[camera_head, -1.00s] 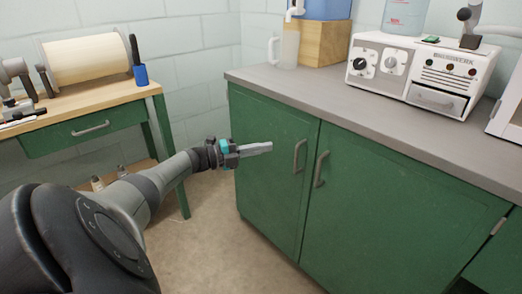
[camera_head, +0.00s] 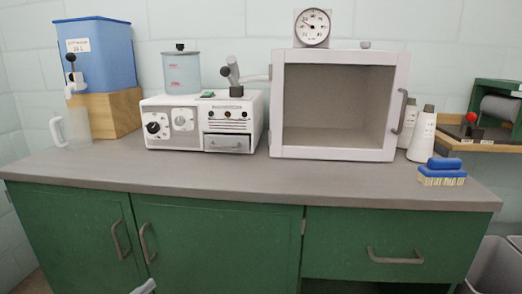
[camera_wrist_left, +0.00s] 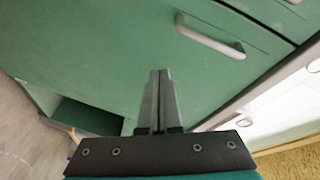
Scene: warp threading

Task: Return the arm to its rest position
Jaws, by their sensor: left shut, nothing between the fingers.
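My left gripper shows at the bottom edge of the head view (camera_head: 146,287), where only its fingertips are in the picture, low in front of the green cabinet doors. In the left wrist view the left gripper (camera_wrist_left: 160,78) has its two fingers together with nothing between them. It points at a green cabinet face (camera_wrist_left: 120,50), with a metal handle (camera_wrist_left: 210,40) beyond the fingertips. The rest of the left arm is out of the head view. My right gripper is not in view.
The grey counter (camera_head: 220,175) holds a blue water tank (camera_head: 98,50), a clear jug (camera_head: 73,127), a white machine (camera_head: 240,115), an open-fronted white cabinet (camera_head: 340,153), bottles (camera_head: 423,135) and a blue brush (camera_head: 443,172). The counter's front strip is largely clear. Bins (camera_head: 495,265) stand at lower right.

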